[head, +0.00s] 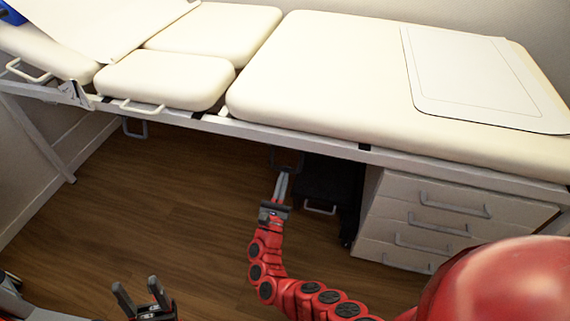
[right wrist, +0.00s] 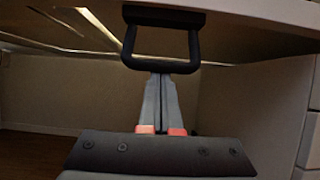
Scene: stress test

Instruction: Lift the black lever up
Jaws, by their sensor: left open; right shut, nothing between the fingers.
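The black lever (right wrist: 160,66) shows in the right wrist view as a loop handle hanging from a dark mount under the treatment bench (head: 330,150). My right gripper (head: 283,171) is shut and empty under the bench's front edge. In the right wrist view its fingertips (right wrist: 160,76) line up with the middle of the lever's lower bar; whether they touch it I cannot tell. In the head view the lever is hard to make out near the bench edge. My left gripper (head: 136,287) is open and empty, low at the left, far from the lever.
A white drawer cabinet (head: 440,215) stands under the bench at the right. A black item with a light handle (head: 325,190) sits beside it. Another dark loop (head: 135,128) hangs under the bench further left. The wooden floor (head: 180,200) is clear.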

